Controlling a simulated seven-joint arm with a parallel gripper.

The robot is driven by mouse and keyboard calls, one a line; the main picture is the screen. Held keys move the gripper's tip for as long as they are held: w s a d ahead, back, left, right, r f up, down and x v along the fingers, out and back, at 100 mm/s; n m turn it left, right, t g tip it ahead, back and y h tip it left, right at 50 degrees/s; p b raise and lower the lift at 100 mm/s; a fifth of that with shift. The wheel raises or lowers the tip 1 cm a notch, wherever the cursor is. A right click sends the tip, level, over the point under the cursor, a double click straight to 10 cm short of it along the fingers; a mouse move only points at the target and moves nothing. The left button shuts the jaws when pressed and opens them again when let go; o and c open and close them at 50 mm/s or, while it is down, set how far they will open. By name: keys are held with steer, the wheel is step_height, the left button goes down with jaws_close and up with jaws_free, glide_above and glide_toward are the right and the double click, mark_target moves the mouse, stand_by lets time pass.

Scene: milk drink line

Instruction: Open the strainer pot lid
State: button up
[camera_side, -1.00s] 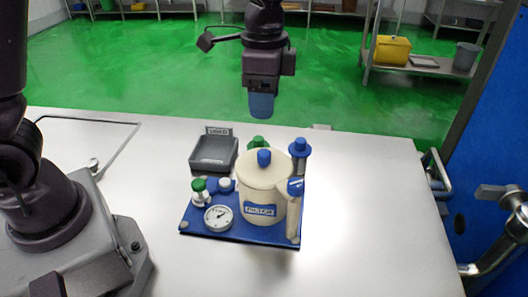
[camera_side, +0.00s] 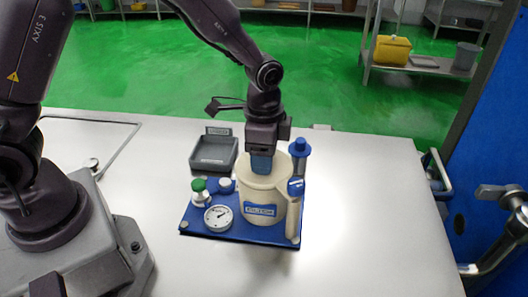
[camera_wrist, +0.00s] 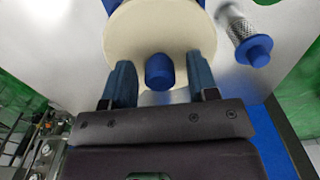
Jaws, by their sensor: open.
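The cream strainer pot (camera_side: 258,208) stands on a blue base board (camera_side: 232,234) in the side view, with a blue label on its front. Its lid is on; in the wrist view the cream lid (camera_wrist: 160,35) shows with a blue knob (camera_wrist: 159,72) on top. My gripper (camera_side: 262,165) is directly above the lid in the side view and hides the knob there. In the wrist view my gripper (camera_wrist: 156,80) has its two blue fingers apart, one on each side of the knob. I cannot tell whether either finger touches it.
A blue-capped strainer cylinder (camera_side: 300,150) stands close behind the pot on the right. A round gauge (camera_side: 218,217) and a green-topped valve (camera_side: 199,186) are on the board's left. A grey tray (camera_side: 213,154) sits behind. The table's right side is clear.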

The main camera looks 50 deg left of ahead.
jaws_close()
